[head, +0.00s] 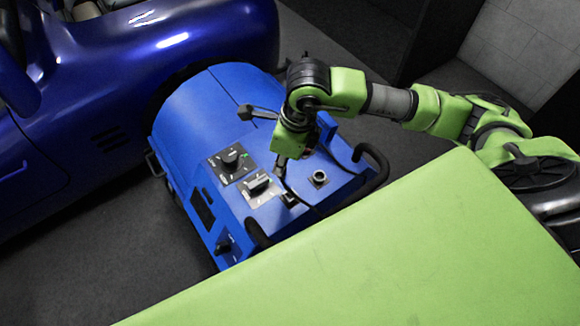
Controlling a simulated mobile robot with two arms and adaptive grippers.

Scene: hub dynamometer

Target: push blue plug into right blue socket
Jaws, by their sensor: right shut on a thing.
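My right gripper (281,168) reaches in from the right and points down over the sloping top panel of the blue dynamometer (196,112). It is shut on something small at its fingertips. I take this to be the plug, but its blue colour and shape do not show clearly. A dark cable (304,206) runs from near the fingertips across the panel. A round dark socket (319,178) sits on the panel to the right of the gripper. A dark fitting lies just below the fingertips, partly hidden by the cable. I cannot tell whether the plug touches a socket. My left gripper is not in view.
A black handle (376,163) curves at the machine's right end. A dark blue car (165,50) stands close behind and left. Bare grey floor (90,245) lies in front.

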